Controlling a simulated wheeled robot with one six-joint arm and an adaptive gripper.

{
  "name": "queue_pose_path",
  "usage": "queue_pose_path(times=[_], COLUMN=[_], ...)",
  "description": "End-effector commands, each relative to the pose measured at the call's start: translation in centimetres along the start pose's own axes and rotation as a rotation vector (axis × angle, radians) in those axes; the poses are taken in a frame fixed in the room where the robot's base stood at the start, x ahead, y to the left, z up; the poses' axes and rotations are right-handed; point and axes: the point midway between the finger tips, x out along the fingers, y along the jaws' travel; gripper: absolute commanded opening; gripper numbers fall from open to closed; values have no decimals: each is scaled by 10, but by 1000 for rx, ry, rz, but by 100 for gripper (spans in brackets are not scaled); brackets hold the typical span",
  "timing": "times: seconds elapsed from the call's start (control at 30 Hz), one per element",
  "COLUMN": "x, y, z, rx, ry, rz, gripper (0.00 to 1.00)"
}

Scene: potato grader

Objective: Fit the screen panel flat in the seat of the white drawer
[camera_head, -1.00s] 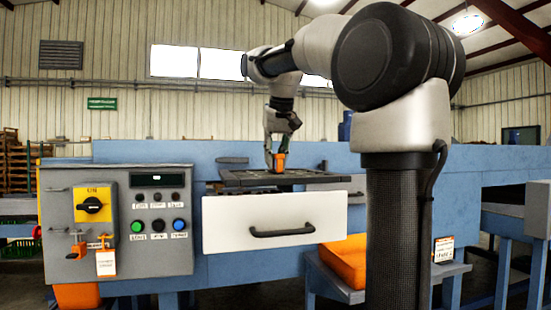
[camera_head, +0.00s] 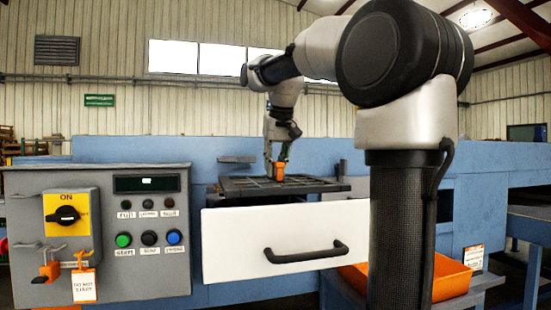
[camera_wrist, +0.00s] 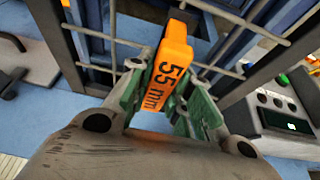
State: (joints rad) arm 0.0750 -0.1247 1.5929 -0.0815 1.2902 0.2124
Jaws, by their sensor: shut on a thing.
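The screen panel (camera_head: 240,186) is a dark grid with an orange grip block (camera_head: 280,168) at its middle. My gripper (camera_head: 281,161) is shut on this block from above. In the wrist view, the block (camera_wrist: 168,68) reads "55 mm" between the green fingers of my gripper (camera_wrist: 166,92), with grid bars on both sides. The white drawer (camera_head: 240,240) stands out from the blue machine, its black handle facing me. The panel lies nearly level just above the drawer front's top edge. The seat is hidden, so I cannot tell whether the panel touches it.
A grey control box (camera_head: 100,232) with a yellow switch and several buttons stands left of the drawer. The blue machine frame (camera_head: 330,150) runs behind the drawer.

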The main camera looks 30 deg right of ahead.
Motion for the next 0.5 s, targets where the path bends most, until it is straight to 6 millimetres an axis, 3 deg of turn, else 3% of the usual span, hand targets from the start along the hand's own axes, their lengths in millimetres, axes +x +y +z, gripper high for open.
queue_pose_path(times=[0.5], x=[52], y=[0], z=[22], rx=[0], ry=[3], rz=[1], gripper=[0])
